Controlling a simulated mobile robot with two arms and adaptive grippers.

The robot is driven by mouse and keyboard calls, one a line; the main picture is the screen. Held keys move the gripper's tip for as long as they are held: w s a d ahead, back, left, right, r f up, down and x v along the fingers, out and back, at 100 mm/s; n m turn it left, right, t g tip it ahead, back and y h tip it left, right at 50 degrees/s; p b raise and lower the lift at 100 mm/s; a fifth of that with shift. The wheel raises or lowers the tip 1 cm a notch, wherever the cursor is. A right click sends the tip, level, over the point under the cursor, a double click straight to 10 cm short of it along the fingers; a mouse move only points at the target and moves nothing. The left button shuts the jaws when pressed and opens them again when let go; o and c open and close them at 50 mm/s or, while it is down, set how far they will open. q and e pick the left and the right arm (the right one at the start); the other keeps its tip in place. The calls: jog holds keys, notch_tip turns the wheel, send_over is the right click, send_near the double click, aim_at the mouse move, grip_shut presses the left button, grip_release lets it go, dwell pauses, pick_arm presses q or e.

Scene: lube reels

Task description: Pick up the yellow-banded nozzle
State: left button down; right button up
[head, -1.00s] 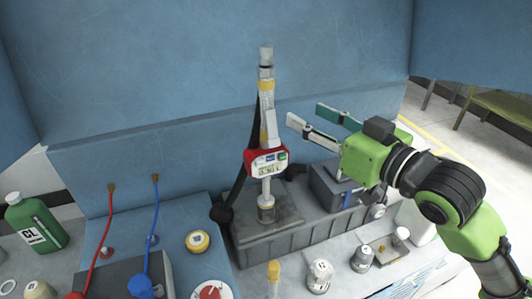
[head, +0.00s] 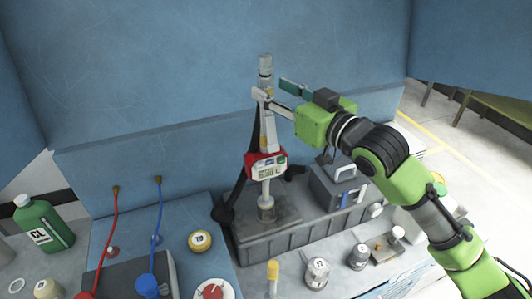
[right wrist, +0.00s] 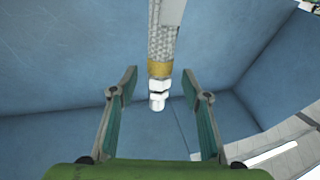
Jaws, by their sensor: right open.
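The yellow-banded nozzle (head: 268,132) stands upright on a grey block, with a red digital meter (head: 266,166) on its lower part. My right gripper (head: 270,87) is open at the upper part of the nozzle, below its grey top. One finger crosses in front of the nozzle and hides part of it. In the right wrist view, the nozzle (right wrist: 160,68) shows its yellow band and white end between the two spread fingertips, apart from both. How deep it sits between the fingers I cannot tell. My left gripper is out of view.
A grey ridged base (head: 300,238) carries the nozzle stand, with a grey box (head: 340,188) beside it. Red (head: 112,225) and blue (head: 156,225) hoses and a green bottle (head: 42,225) are at the left. Silver fittings (head: 317,272) stand in front. A blue wall rises behind.

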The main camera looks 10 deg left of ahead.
aim_at(265, 56)
jog(key=p+x, duration=0.1)
jog(key=x, duration=0.2)
jog(key=shift+w+a+f, duration=0.15)
jog(key=shift+w+a, duration=0.1)
jog(key=shift+w+a+f, duration=0.1)
jog(key=shift+w+a, duration=0.05)
jog(key=c, duration=0.3)
grip_shut()
notch_tip(265, 56, up, 9)
jog(key=b, duration=0.2)
jog(key=shift+b, duration=0.35)
jog(key=shift+r, duration=0.7)
jog(key=shift+f, duration=0.1)
